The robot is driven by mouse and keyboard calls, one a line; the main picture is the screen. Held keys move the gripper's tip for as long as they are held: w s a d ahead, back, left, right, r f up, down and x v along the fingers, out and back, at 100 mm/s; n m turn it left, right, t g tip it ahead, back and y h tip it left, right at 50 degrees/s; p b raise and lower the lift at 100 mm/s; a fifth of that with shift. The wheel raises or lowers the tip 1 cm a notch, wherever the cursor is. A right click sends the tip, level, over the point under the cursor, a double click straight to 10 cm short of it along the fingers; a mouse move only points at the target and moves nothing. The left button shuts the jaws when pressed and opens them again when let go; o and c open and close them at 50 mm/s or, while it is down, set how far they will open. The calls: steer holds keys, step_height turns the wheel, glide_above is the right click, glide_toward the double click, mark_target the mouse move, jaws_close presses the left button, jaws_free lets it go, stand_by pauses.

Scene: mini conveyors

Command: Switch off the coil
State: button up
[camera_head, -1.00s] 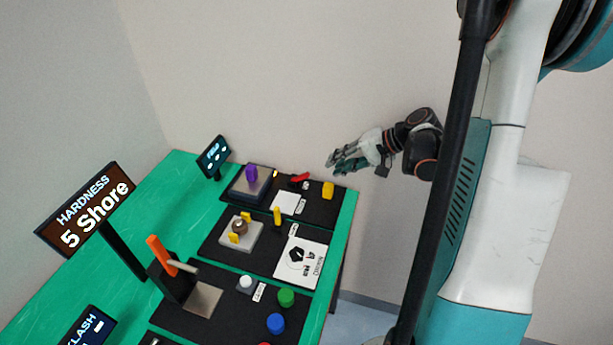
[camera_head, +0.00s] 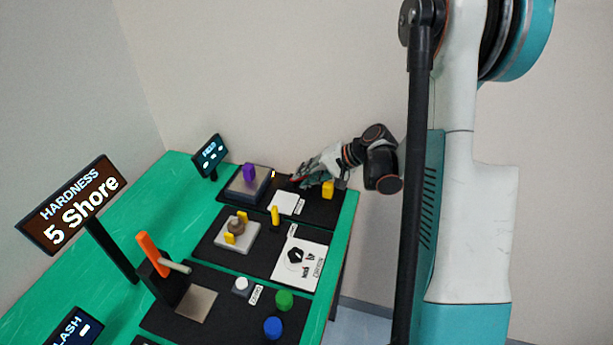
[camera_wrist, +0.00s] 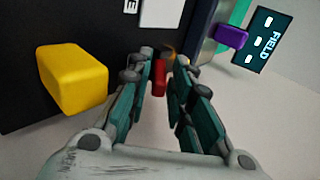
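A small red handle (camera_wrist: 159,78), apparently the coil's switch, shows in the wrist view between my fingers. My gripper (camera_wrist: 164,58) is open, with a gap between its fingertips, and I cannot tell whether either finger touches the handle. In the head view my gripper (camera_head: 298,180) reaches in from the right, low over the far station, and mostly covers the handle. The field screen (camera_head: 209,156) stands at the back and shows lit marks too small to read. A purple block (camera_head: 249,171) stands on a dark box (camera_head: 238,188) left of my gripper.
A yellow block (camera_head: 328,189) stands close beside my gripper; it is large at left in the wrist view (camera_wrist: 76,80). A white card (camera_head: 284,205) lies in front. Nearer stations hold a small yellow post (camera_head: 275,214), an orange lever (camera_head: 151,254), and green (camera_head: 284,299) and blue (camera_head: 273,327) buttons.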

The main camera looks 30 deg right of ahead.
mark_target(291, 179)
jaws_close()
steer(key=shift+r, duration=0.15)
steer(key=shift+w+a+r+g+h+p, duration=0.15)
steer(key=shift+a+r+g+h+p, duration=0.2)
steer(key=shift+p, duration=0.45)
steer(key=shift+w+a+r+g+h+p, duration=0.25)
steer(key=shift+w+r+g+h+p, duration=0.15)
steer(key=shift+g+h+p, duration=0.55)
steer(key=shift+w+a+r+g+h+p, duration=0.1)
steer(key=shift+w+a+g+h+p, duration=0.2)
steer(key=shift+g+h+p, duration=0.25)
steer(key=shift+w+a+r+g+h+p, duration=0.1)
steer(key=shift+w+a+g+h+p, duration=0.2)
steer(key=shift+g+h, duration=0.3)
steer(key=shift+w+a+g+h, duration=0.25)
steer(key=shift+g+h, duration=0.3)
steer(key=shift+w+a+g+h, duration=0.2)
steer(key=shift+w+g+h, duration=0.05)
steer(key=shift+g+h, duration=0.25)
